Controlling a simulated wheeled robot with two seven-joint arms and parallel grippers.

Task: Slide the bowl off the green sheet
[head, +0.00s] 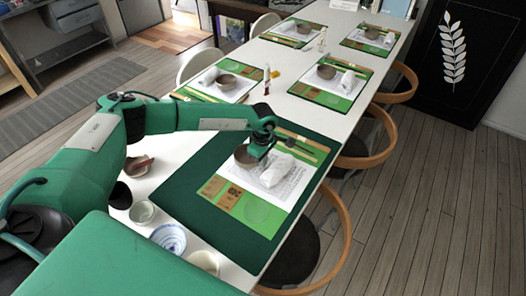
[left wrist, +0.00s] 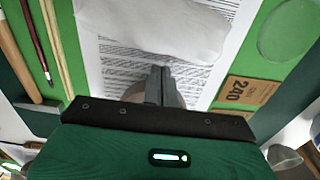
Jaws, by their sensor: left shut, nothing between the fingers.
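The brown bowl (head: 243,158) sits on the near place setting, on the printed paper (head: 295,178) over the light green sheet (head: 270,229). The sheet lies on a dark green mat (head: 190,205). My left gripper (head: 259,152) is shut and empty, at the bowl's right side and partly in front of it. I cannot tell if it touches the bowl. In the left wrist view the shut fingers (left wrist: 160,86) point at the printed paper; a beige curved edge, probably the bowl, shows behind them, mostly hidden. My right gripper is not in view.
A rolled white napkin (head: 277,170) lies right of the bowl. Brown cards (head: 229,196) and a clear disc (head: 258,212) lie on the sheet's near side; chopsticks (head: 303,146) lie at its far side. Cups and a blue-patterned bowl (head: 169,238) stand left. Bare mat lies left of the sheet.

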